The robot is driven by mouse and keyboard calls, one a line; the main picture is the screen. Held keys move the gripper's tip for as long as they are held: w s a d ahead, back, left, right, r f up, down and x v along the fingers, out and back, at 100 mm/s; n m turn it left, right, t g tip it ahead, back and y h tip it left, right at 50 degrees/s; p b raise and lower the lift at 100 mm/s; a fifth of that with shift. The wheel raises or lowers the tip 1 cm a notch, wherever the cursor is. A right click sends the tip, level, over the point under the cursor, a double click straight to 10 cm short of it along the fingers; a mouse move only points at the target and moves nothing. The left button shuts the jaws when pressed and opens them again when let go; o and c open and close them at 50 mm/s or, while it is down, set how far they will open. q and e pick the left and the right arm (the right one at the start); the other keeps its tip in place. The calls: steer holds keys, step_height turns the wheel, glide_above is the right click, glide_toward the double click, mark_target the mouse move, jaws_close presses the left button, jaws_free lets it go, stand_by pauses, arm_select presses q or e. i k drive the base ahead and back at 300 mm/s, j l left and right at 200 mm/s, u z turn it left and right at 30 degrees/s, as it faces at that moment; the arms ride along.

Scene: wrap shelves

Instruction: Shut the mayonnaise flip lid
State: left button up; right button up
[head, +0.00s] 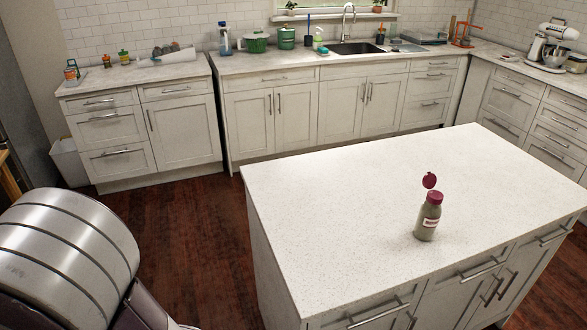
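The mayonnaise bottle (427,222) stands upright on the white island top, toward its front right. It has a pale body with a label and a dark red cap. Its dark red flip lid (429,180) is open and stands up above the cap. Neither of my grippers shows in the head view. Only a rounded grey and metallic part of my own body is at the lower left.
The white island counter (340,200) is bare apart from the bottle. Dark wooden floor (190,230) lies to its left. Cabinets with a sink (355,47), green pots (286,38) and a stand mixer (556,40) line the walls.

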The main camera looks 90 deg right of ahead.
mark_target(429, 181)
steer(key=i+l+z, duration=0.15)
steer(key=z, duration=0.25)
steer(key=i+z, duration=0.25)
steer(key=z, duration=0.2)
steer(key=i+z, duration=0.25)
steer(key=z, duration=0.15)
steer(key=i+z, duration=0.2)
steer(key=z, duration=0.25)
steer(key=i+j+z, duration=0.15)
steer(key=z, duration=0.25)
steer(key=i, duration=0.05)
